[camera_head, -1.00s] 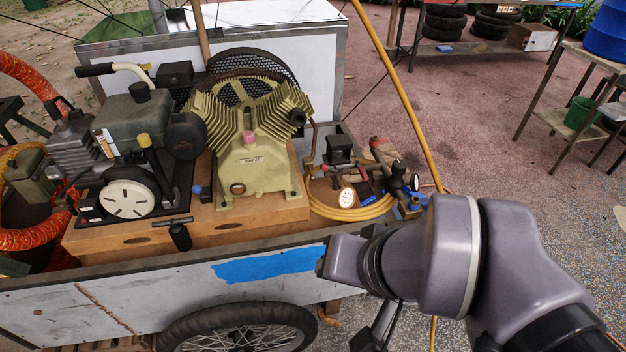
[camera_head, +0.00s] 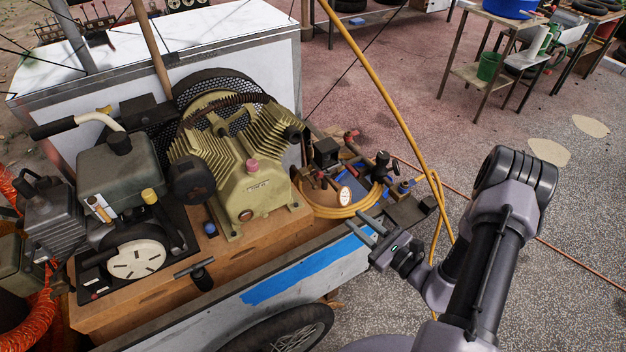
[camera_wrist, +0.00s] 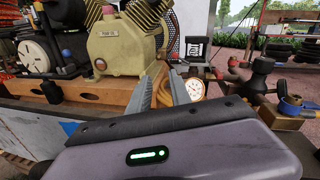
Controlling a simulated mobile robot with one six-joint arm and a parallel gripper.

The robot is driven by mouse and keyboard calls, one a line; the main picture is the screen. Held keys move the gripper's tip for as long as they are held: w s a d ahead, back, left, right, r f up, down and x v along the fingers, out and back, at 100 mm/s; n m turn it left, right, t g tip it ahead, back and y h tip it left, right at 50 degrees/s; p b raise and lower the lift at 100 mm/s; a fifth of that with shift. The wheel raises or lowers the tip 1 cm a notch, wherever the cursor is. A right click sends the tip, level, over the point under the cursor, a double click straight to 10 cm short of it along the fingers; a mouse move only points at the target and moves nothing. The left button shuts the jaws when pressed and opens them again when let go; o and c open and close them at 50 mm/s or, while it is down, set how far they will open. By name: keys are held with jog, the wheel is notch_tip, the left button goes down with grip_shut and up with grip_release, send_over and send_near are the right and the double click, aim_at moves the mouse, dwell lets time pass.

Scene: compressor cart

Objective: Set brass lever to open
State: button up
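I cannot make out the brass lever for certain. The small fittings beside the compressor are crowded and small in view. A white-faced gauge (camera_head: 345,195) stands among them by the coiled yellow hose, and it also shows in the wrist view (camera_wrist: 196,89), just right of the fingers. A dark valve-like fitting (camera_head: 381,162) stands upright right of the coil, and a small fitting with blue and brass-coloured parts (camera_head: 404,187) sits beside it. My gripper (camera_head: 356,220) is open and empty at the cart's near right edge, short of the gauge. Its two fingers (camera_wrist: 166,72) are apart in the wrist view.
The yellow-green compressor (camera_head: 244,170) stands on a wooden base left of the fittings. The cart's side wall with blue tape (camera_head: 300,276) runs below my gripper. A yellow hose (camera_head: 385,75) rises behind the fittings.

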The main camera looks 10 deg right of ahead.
aim_at(315, 187)
jog(key=b+x, duration=0.3)
jog(key=x, duration=1.3)
jog(key=shift+w+a, duration=0.25)
jog(key=shift+w, duration=0.05)
grip_shut()
